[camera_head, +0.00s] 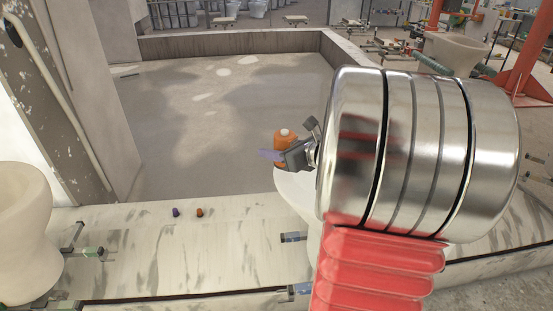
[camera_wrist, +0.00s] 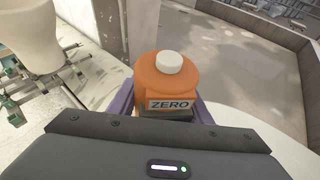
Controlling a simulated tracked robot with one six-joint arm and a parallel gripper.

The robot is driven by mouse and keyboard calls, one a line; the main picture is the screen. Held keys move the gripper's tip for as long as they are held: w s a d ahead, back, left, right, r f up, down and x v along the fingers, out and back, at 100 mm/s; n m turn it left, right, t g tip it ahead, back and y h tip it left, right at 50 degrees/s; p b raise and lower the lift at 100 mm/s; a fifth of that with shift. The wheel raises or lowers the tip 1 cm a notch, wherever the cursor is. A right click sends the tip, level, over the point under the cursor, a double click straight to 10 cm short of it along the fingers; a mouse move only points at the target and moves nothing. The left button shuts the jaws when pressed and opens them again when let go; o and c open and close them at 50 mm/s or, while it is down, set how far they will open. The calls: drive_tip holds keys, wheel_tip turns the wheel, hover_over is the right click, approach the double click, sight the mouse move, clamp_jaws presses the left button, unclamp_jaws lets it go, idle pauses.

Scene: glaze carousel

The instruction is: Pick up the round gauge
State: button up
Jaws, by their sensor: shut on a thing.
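The round gauge (camera_wrist: 166,80) is an orange body with a white knob on top and a label reading "ZERO". In the head view it shows as a small orange shape (camera_head: 287,137), partly hidden by my gripper (camera_head: 278,154). In the wrist view the purple fingers of my gripper (camera_wrist: 163,108) stand on both sides of the gauge, shut on it. The gauge is upright. Its lower part is hidden by my gripper, so I cannot tell whether it touches the white surface.
A white rounded surface (camera_head: 293,186) lies below my gripper. A small purple piece (camera_head: 176,212) and a small orange-brown piece (camera_head: 199,212) lie on the pale ledge (camera_head: 150,245). A cream ceramic form (camera_head: 22,225) stands at left. The walled grey floor area (camera_head: 220,150) beyond is clear.

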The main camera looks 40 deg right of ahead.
wheel_tip(320, 180, up, 5)
drive_tip(key=shift+r, duration=0.2)
idle(0.6)
